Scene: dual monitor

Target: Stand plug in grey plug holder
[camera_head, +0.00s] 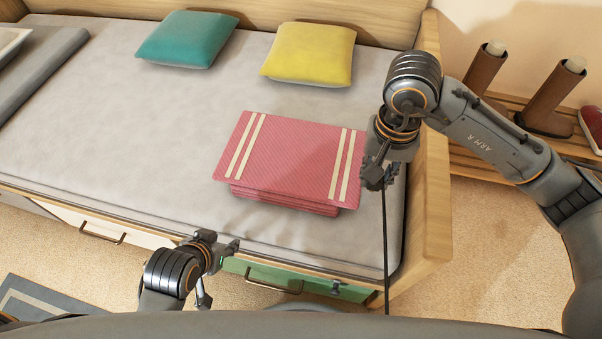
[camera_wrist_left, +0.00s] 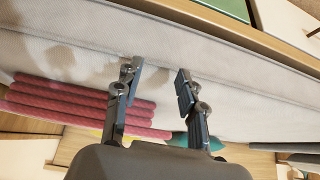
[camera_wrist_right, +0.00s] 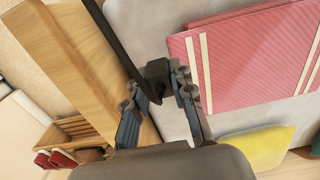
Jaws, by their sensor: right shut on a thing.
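My right gripper (camera_head: 378,180) is shut on a black plug (camera_wrist_right: 157,70), held above the bed's right end beside the red folded stack. The plug's black cable (camera_head: 386,250) hangs straight down past the bed's front edge in the head view. In the right wrist view, the plug sits between the fingertips of the right gripper (camera_wrist_right: 160,84). My left gripper (camera_head: 219,270) is open and empty in front of the bed; its spread fingers show in the left wrist view (camera_wrist_left: 158,75). I cannot make out a grey plug holder for certain. A small grey piece (camera_head: 337,287) is at the green drawer front.
The bed (camera_head: 150,130) carries a red striped folded stack (camera_head: 290,160), a teal pillow (camera_head: 188,40) and a yellow pillow (camera_head: 310,53). A wooden end board (camera_head: 428,200) rises right of the plug. A rack with boots (camera_head: 550,95) stands beyond it.

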